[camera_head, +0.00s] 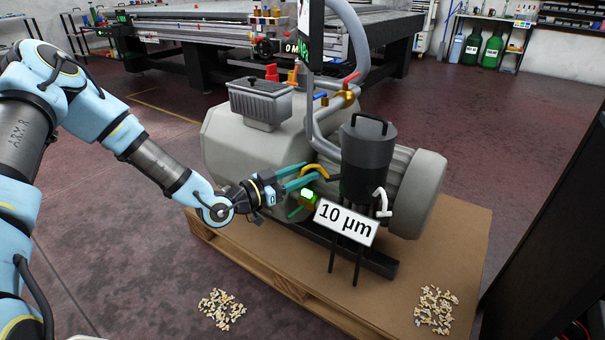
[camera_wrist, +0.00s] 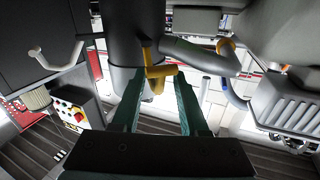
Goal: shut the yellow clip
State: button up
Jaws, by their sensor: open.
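The yellow clip (camera_head: 316,169) is a curved yellow piece on the grey vacuum pump, just left of the dark canister. In the wrist view the yellow clip (camera_wrist: 161,71) shows as a short bar with a stub, in front of a grey pipe. My gripper (camera_head: 311,174) reaches in from the left, with its two teal fingers apart. In the wrist view the fingertips of my gripper (camera_wrist: 160,77) lie on either side of the yellow bar. I cannot tell whether they touch it. Part of the clip is hidden behind the fingers in the head view.
The dark canister (camera_head: 367,160) with a white handle and a "10 µm" sign (camera_head: 345,222) stand close right of my gripper. A lit green part (camera_head: 308,197) sits just below the fingers. The pump stands on a pallet (camera_head: 440,262).

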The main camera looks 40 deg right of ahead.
grip_shut()
dwell(0.3)
dwell(1.1)
